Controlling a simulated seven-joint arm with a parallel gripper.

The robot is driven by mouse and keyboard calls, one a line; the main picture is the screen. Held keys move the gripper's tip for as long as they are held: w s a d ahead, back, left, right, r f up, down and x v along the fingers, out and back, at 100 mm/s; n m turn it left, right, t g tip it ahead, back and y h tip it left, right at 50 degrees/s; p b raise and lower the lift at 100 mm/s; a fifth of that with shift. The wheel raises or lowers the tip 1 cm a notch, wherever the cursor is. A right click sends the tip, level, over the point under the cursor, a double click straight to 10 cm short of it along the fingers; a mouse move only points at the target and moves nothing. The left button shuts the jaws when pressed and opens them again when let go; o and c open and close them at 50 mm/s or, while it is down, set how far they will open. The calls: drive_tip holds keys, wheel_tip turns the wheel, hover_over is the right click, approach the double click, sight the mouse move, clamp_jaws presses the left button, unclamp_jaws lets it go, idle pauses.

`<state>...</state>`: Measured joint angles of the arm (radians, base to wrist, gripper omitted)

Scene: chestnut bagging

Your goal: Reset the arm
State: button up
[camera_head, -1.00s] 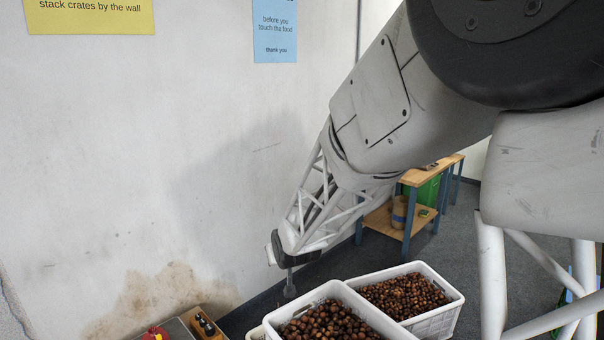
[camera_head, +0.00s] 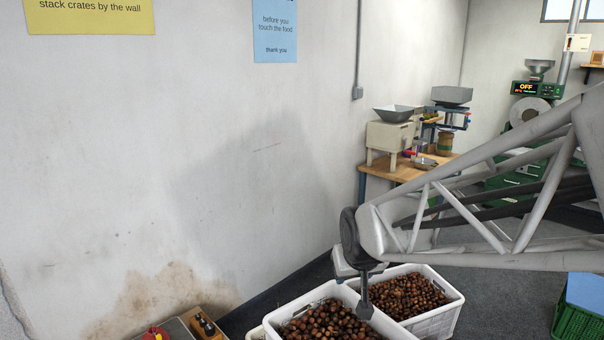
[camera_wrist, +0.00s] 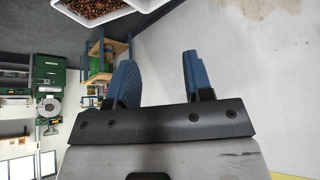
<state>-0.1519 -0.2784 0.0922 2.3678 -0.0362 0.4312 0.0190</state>
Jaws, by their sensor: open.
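My gripper (camera_head: 365,303) hangs at the end of my arm, in front of the two chestnut crates in the head view. Its fingers are small and dark there. In the wrist view my gripper (camera_wrist: 158,72) shows two blue fingers standing well apart, with nothing between them. The nearer white crate (camera_head: 392,328) and the farther white crate (camera_head: 437,318) both hold many brown chestnuts. The wrist view shows the crates upside down at its top, away from the fingers.
A wooden workbench (camera_head: 405,172) with a scale and machines stands against the wall. A green machine (camera_head: 520,170) reads OFF behind my arm. A green crate (camera_head: 580,325) is at the lower right. A red item (camera_head: 155,334) sits at the lower left. The wall is close on the left.

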drive_tip(key=s+d+r+m+g, duration=0.1)
drive_tip(key=s+d, duration=0.3)
drive_tip(key=s, duration=0.7)
drive_tip(key=s+d+r+m+g+h, duration=0.1)
drive_tip(key=s+d, duration=0.3)
drive_tip(key=s, duration=0.7)
drive_tip(key=shift+g, duration=0.7)
